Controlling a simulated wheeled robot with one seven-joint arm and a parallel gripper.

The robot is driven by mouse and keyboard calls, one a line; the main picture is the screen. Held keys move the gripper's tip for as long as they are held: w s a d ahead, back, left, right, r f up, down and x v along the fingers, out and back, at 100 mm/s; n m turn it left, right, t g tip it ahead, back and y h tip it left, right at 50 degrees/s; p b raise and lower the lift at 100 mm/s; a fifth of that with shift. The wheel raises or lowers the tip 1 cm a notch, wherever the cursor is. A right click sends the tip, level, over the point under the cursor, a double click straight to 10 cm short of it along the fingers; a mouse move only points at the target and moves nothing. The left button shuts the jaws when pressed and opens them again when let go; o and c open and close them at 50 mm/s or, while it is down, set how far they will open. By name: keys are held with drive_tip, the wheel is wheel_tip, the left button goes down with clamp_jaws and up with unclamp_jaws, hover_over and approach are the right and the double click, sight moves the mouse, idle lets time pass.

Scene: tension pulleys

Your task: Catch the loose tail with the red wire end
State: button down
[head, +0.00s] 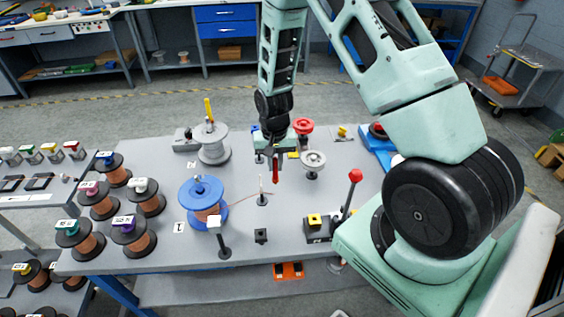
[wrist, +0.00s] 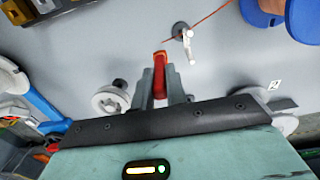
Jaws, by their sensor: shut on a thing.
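My gripper (head: 275,160) is above the middle of the grey table and is shut on a red piece, the red wire end (wrist: 160,72), which points down out of the jaws. The loose tail (wrist: 205,22) is a thin reddish wire. It runs from the blue spool (head: 203,203) past a small post with a pale upright (head: 262,196). In the wrist view the tail's free end lies just beyond the tip of the red wire end. I cannot tell whether they touch.
A white pulley (head: 313,160) and a red pulley (head: 303,126) stand right of the gripper. A grey spool (head: 212,145) is behind left. A red-knobbed lever (head: 355,176) and a white-topped post (head: 216,225) stand at the front. Several copper spools (head: 133,240) fill the left side.

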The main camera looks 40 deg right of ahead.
sight(276, 183)
drive_tip(key=shift+f, duration=0.1)
idle(0.3)
drive_tip(key=shift+a+f+b, duration=0.1)
drive_tip(key=shift+f+b, duration=1.45)
drive_tip(key=shift+f, duration=0.6)
drive_tip(key=shift+r, duration=0.1)
drive_tip(key=s+d+r+p, duration=0.2)
drive_tip(key=d+r+p, duration=0.1)
drive_tip(key=d+r, duration=0.1)
drive_tip(key=shift+r, duration=0.25)
